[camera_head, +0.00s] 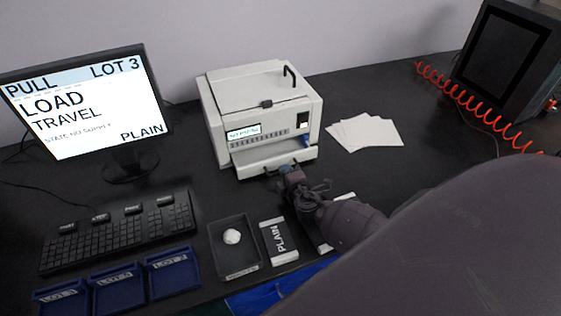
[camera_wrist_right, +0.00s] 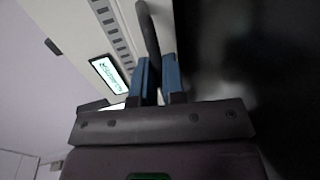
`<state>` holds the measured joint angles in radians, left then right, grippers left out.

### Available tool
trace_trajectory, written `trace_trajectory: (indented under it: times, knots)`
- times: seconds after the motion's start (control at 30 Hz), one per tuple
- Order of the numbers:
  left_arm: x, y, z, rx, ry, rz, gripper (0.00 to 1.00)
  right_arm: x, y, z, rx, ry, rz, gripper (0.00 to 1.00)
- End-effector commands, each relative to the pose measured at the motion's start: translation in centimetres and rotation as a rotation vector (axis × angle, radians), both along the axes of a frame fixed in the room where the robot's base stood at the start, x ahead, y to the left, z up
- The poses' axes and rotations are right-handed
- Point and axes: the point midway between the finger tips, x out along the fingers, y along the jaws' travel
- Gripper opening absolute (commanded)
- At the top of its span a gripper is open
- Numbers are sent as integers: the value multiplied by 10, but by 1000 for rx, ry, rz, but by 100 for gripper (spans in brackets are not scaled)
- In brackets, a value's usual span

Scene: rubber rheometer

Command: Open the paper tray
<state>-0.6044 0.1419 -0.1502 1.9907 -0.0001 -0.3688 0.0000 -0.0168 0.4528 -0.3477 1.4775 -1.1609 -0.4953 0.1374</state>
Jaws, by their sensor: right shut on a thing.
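The white printer (camera_head: 262,105) stands at the back middle of the black table. Its paper tray (camera_head: 256,163) is the pale panel at the bottom front, and its front stands a little out from the printer's face. My right gripper (camera_head: 287,170) is at the front of this tray, shut on its handle. In the right wrist view the blue fingers of my right gripper (camera_wrist_right: 158,75) close around the dark tray handle (camera_wrist_right: 148,32). The fingers hide part of the handle. My left gripper is not in view.
A monitor (camera_head: 85,105) and keyboard (camera_head: 120,232) are at the left, with blue trays (camera_head: 118,285) in front. A black tray (camera_head: 233,262) and a PLAIN pack (camera_head: 279,241) lie near the front edge. White sheets (camera_head: 364,132) lie right of the printer.

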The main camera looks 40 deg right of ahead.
Motion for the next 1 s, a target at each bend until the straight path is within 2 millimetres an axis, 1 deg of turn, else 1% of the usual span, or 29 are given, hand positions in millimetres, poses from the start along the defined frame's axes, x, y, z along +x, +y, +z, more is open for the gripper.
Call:
trace_trajectory:
  times: [0.03, 0.1, 0.2, 0.5, 0.53, 0.6, 0.7, 1.0]
  knots:
    - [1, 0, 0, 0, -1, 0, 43, -8, 2, -2, 3, 3, 2, 0]
    - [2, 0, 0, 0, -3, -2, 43, -15, 4, -2, 2, 4, 1, 0]
    - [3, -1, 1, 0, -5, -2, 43, -20, 5, -1, 1, 3, 1, 0]
    - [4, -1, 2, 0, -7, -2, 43, -21, 5, -1, 0, 2, 0, 0]
    - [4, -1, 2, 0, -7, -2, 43, -21, 5, -1, 0, 2, 0, 12]
    - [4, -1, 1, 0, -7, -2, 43, -21, 5, -1, 0, 2, 0, 22]
    - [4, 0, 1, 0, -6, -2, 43, -20, 5, 0, 0, 2, 0, 35]
    - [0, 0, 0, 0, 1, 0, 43, -20, 5, 2, 0, 0, 0, 35]
